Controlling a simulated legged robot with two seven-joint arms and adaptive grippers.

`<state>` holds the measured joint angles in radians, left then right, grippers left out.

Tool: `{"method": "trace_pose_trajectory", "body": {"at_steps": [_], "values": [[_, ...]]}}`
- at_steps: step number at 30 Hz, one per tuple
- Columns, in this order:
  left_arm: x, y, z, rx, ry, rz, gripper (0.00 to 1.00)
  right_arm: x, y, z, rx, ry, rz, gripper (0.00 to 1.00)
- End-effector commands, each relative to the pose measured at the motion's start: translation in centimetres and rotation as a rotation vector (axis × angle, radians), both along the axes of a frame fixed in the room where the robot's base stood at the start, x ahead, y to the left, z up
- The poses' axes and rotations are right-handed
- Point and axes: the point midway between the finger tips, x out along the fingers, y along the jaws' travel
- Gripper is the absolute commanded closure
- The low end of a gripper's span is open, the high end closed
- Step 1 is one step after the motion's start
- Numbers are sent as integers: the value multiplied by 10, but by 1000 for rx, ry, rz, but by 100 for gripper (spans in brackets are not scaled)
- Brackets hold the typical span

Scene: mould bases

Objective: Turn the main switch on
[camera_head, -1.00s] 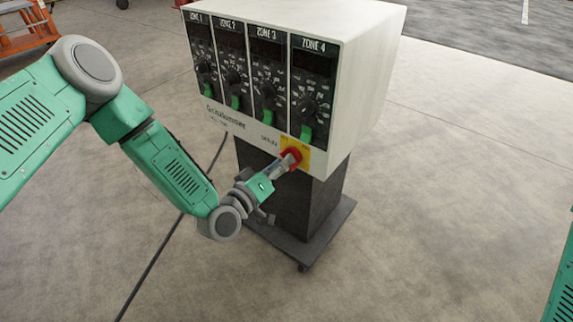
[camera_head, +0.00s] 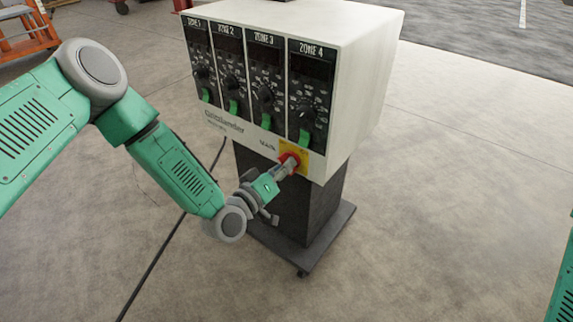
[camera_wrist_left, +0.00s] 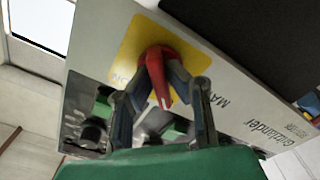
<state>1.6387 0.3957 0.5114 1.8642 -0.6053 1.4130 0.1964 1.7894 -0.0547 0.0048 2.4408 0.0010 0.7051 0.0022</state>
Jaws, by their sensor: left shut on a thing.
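The main switch (camera_head: 289,159) is a red rotary knob on a yellow plate (camera_head: 302,153), low on the front of a white control box, near its right corner. In the left wrist view the red knob (camera_wrist_left: 158,72) sits between the two fingers, over the yellow plate (camera_wrist_left: 133,47). My left gripper (camera_head: 285,167) is shut on the knob, its fingers on either side of it. The fingers hide part of the knob and the plate's lettering. My right gripper is not in view; only a bit of green arm shows at the right edge.
The control box (camera_head: 345,75) has zone panels with black dials and green switches above the main switch. It stands on a dark pedestal (camera_head: 300,210) with a wheeled base. A black cable (camera_head: 165,250) runs along the floor. An orange ladder (camera_head: 35,30) stands far left. Floor at right is clear.

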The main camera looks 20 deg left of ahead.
Motion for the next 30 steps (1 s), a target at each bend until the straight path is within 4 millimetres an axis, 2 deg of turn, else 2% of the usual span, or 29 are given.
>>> {"method": "trace_pose_trajectory", "body": {"at_steps": [8,30], "values": [[0,3,3,152,-57,5,100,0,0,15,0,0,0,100],[0,1,5,806,-299,4,100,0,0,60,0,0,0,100]]}}
